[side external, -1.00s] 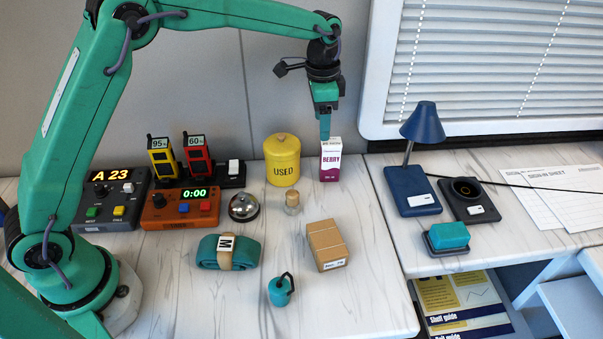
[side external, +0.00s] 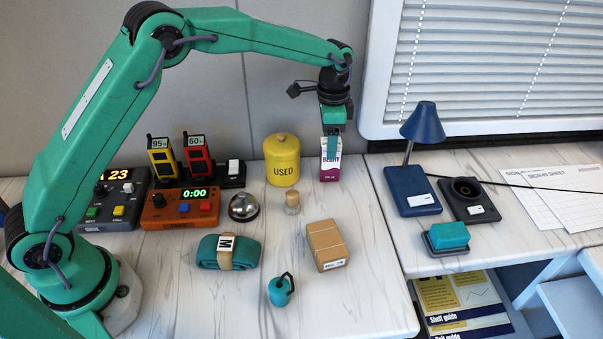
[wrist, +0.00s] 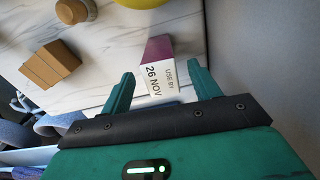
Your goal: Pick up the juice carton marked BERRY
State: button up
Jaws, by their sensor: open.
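The juice carton marked BERRY (side external: 328,174) is white above and purple below. It stands upright on the marbled counter, right of the yellow USED canister. In the wrist view the carton (wrist: 157,52) shows a white top printed USE BY 26 NOV. My gripper (side external: 331,156) is open and points down at the carton. One finger covers part of the carton's upper front in the side view. In the wrist view my gripper (wrist: 163,73) has a finger on each side of the carton's top, with a visible gap on both sides. The gripper holds nothing.
The yellow canister (side external: 282,160) stands close to the carton's left, with a small corked jar (side external: 292,203) in front. A cardboard box (side external: 326,245) lies nearer the front. A blue lamp (side external: 412,190) stands to the right. The wall is close behind.

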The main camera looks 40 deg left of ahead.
jog(key=shift+f, duration=0.1)
jog(key=shift+w+d+f, duration=0.1)
jog(key=shift+w+f, duration=0.05)
jog(key=shift+f, duration=2.4)
jog(key=shift+r, duration=0.1)
jog(key=c, duration=1.2)
